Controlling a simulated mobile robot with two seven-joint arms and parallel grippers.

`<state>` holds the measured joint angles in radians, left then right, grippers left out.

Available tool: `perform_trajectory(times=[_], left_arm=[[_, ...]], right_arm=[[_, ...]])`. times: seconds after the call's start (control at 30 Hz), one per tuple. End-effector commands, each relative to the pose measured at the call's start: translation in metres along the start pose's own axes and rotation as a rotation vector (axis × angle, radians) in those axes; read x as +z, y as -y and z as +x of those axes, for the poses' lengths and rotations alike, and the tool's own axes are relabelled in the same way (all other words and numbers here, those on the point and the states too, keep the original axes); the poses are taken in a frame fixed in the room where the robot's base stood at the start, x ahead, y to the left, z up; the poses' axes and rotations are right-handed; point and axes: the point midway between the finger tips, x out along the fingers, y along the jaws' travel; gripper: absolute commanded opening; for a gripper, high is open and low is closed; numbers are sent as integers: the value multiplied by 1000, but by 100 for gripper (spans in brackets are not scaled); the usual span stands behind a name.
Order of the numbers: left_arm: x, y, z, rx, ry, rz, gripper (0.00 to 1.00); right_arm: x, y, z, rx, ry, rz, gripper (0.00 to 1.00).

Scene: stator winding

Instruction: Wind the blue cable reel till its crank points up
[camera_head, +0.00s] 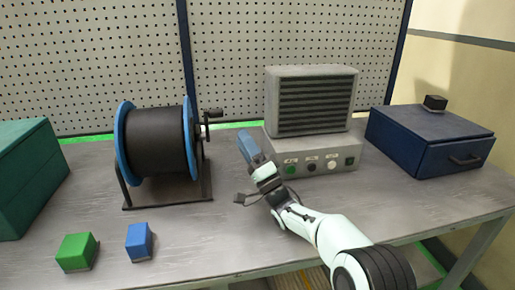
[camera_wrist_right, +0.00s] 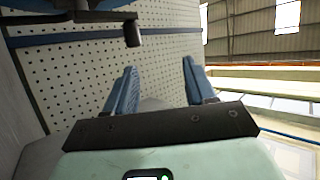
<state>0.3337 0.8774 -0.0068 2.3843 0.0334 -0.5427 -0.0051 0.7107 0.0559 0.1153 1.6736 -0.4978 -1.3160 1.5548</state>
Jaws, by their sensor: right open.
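The blue cable reel (camera_head: 122,150) stands at the left of the bench on a dark stand, with black cable wound between two blue flanges. Its black crank (camera_head: 213,114) is on its right side, with the grip sticking out to the right near the flange's upper half; its exact angle is hard to tell. In the right wrist view the crank's grip (camera_wrist_right: 132,34) shows at the top, ahead of the fingers and apart from them. My right gripper (camera_head: 247,143) has blue fingers, is open and empty, and is to the right of the crank. My left gripper is out of view.
A grey vented unit (camera_head: 310,100) on a box with buttons (camera_head: 310,152) stands just behind and right of my right gripper. A navy drawer box (camera_head: 425,142) is at the right, a green box (camera_head: 28,175) at far left. Green (camera_head: 77,252) and blue (camera_head: 139,241) blocks lie in front.

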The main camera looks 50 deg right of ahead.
Motion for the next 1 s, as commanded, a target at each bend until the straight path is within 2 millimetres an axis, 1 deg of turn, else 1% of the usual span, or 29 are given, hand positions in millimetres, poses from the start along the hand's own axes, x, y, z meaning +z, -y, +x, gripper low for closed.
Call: perform_trajectory(times=[0.03,0.1,0.3,0.47,1.0], left_arm=[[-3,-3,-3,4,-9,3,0],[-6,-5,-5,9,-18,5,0],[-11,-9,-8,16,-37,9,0],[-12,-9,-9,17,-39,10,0],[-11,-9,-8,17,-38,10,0]], right_arm=[[-3,8,-7,1,0,-3,55],[-6,14,-16,0,0,-2,55],[-10,25,-31,1,0,0,55],[-11,27,-34,0,0,0,55],[-11,27,-34,0,1,0,55]])
